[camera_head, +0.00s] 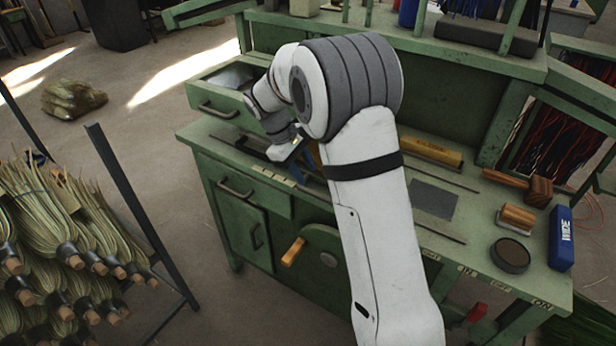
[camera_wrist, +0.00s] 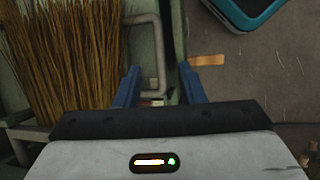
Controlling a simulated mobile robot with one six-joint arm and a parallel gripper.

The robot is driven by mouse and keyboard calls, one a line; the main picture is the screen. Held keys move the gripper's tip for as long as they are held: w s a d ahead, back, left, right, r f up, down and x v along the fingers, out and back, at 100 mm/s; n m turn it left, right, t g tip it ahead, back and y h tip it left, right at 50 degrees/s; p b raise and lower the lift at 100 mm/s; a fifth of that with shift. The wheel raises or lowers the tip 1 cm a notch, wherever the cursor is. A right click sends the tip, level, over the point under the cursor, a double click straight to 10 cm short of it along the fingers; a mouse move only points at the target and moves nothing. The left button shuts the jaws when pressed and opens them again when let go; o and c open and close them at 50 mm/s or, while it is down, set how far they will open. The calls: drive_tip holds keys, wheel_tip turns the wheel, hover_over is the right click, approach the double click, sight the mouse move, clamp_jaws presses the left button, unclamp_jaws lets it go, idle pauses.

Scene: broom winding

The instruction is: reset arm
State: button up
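My arm stands bent over the green workbench (camera_head: 440,215) in the head view. My gripper (camera_wrist: 158,78) shows two blue fingers in the wrist view, with a clear gap between them and nothing held. In the head view the gripper is low at the bench's left part, and its fingertips are partly hidden.
Broom bristles (camera_wrist: 60,60) and a metal handle (camera_wrist: 157,45) lie past the fingers in the wrist view. An open drawer (camera_head: 222,100) stands near my wrist. A blue box (camera_head: 561,238) and a round tin (camera_head: 510,255) are at the bench's right. Broom bundles (camera_head: 60,225) fill the left.

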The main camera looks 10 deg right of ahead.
idle(0.4)
drive_tip(key=s+d+r+m+t+y, duration=0.25)
drive_tip(key=s+d+r+m, duration=0.2)
drive_tip(key=s+r, duration=0.5)
drive_tip(key=s+d+m+t+y, duration=0.2)
drive_tip(key=s+m, duration=0.3)
drive_tip(key=s, duration=1.2)
drive_tip(key=shift+s+f, duration=0.35)
